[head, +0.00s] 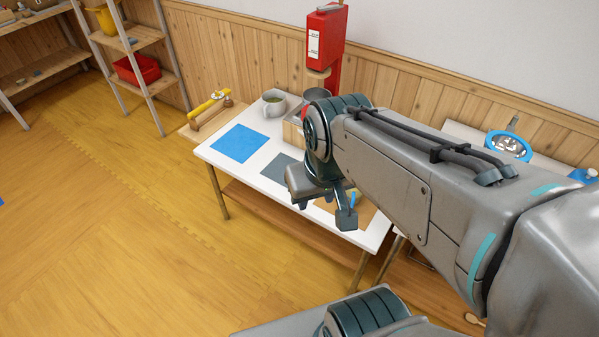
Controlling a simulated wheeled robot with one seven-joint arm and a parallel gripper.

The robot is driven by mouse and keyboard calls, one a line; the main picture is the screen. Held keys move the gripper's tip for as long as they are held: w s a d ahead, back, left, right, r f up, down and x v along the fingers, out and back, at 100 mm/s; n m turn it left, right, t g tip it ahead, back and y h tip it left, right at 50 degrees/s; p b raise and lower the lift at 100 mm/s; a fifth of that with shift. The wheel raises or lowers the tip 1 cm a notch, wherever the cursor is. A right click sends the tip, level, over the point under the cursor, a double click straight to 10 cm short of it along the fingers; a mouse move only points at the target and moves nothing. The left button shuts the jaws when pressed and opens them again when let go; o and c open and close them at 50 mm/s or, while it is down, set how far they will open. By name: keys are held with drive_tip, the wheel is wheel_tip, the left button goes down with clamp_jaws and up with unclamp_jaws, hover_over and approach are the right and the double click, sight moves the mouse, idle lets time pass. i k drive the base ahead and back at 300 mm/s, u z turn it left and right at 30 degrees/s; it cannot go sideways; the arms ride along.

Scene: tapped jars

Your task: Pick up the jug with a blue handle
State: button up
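My gripper (325,207) is over the front part of the white table (226,153), seen past my arm. Its fingers look spread, with nothing visible between them. A small blue piece (354,196) shows just right of the gripper, over a tan mat. It may be the blue handle, but the gripper hides most of what is there and I cannot make out a jug body. A grey jug-like pot (274,103) with something greenish inside stands at the table's back left. No blue handle shows on it.
A blue mat (240,143) and a grey mat (284,168) lie on the table. A red dispenser (325,42) stands at the back, above a wooden box partly hidden by my arm. A blue-rimmed round object (508,147) is at the right.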

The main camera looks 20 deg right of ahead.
sight(354, 196)
drive_tip(key=u, duration=0.75)
drive_tip(key=i, duration=1.4)
drive_tip(key=z, duration=2.55)
